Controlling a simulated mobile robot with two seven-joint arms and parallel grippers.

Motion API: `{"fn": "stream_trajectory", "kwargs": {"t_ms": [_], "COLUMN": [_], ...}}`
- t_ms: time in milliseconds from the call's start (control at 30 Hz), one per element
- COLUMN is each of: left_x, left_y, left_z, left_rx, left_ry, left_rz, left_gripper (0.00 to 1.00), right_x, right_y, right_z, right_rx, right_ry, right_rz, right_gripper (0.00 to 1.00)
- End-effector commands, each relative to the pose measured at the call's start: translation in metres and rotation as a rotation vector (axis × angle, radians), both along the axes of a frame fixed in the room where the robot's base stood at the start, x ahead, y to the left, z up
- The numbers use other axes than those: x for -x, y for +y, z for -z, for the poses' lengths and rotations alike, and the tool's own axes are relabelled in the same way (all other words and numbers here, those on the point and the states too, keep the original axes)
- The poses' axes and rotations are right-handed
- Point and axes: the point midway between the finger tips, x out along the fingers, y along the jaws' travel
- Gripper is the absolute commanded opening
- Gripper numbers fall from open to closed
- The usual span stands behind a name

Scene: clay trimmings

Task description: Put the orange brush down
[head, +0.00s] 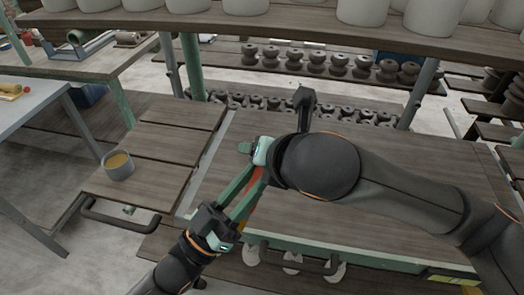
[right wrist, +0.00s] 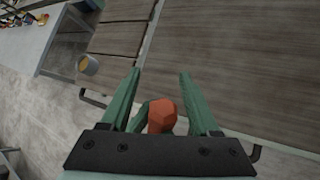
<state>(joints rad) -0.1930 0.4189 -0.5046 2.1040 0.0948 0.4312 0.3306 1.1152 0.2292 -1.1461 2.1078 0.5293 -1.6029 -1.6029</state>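The orange brush (head: 254,188) shows as a narrow orange strip between the green fingers of my left gripper (head: 250,182). Its faceted orange end (right wrist: 162,115) shows in the right wrist view, with green finger parts close on both sides. My left gripper appears shut on it, above the near left edge of the wooden table (head: 400,165). My right gripper (right wrist: 160,72) is open, its fingers well apart and not touching the orange end. In the head view its arm covers much of the table, and the brush's far end is hidden.
A grey cup with yellow contents (head: 119,166) stands on the slatted wooden side surface (head: 160,150) at left; it also shows in the right wrist view (right wrist: 88,65). White pots (head: 245,5) line a shelf above. Table boards right of my right arm look clear.

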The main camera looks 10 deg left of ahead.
Motion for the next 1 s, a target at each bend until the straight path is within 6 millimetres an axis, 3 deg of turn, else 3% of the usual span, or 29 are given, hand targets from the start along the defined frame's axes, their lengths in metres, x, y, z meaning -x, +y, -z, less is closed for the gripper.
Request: {"fn": "stream_trajectory", "kwargs": {"t_ms": [67, 500, 667, 700, 933, 1000], "left_x": [0.0, 0.0001, 0.0, 0.0, 0.0, 0.0], "left_y": [0.0, -0.0001, -0.0001, -0.0002, -0.0001, 0.0], "left_z": [-0.0002, 0.0, 0.0001, 0.0002, 0.0001, 0.0], "left_rx": [0.0, 0.0, -0.001, -0.001, 0.0, 0.0], "left_ry": [0.0, 0.0, 0.0, 0.0, 0.0, 0.0], "left_rz": [0.0, 0.0, 0.0, 0.0, 0.0, 0.0], "left_gripper": [0.0, 0.0, 0.0, 0.0, 0.0, 0.0], "right_x": [0.0002, 0.0002, 0.0002, 0.0002, 0.0003, 0.0003], "right_y": [0.0, 0.0, 0.0, 0.0, 0.0001, 0.0001], "right_z": [-0.0002, -0.0006, -0.0006, -0.0006, -0.0005, -0.0005], "right_rx": [0.0, -0.001, -0.001, -0.001, -0.001, -0.001], "right_ry": [0.0, 0.0, 0.0, 0.0, 0.0, 0.0], "right_rz": [0.0, -0.001, -0.001, -0.001, -0.001, -0.001], "right_gripper": [0.52, 0.02, 0.0, 0.41, 0.67, 0.67]}}
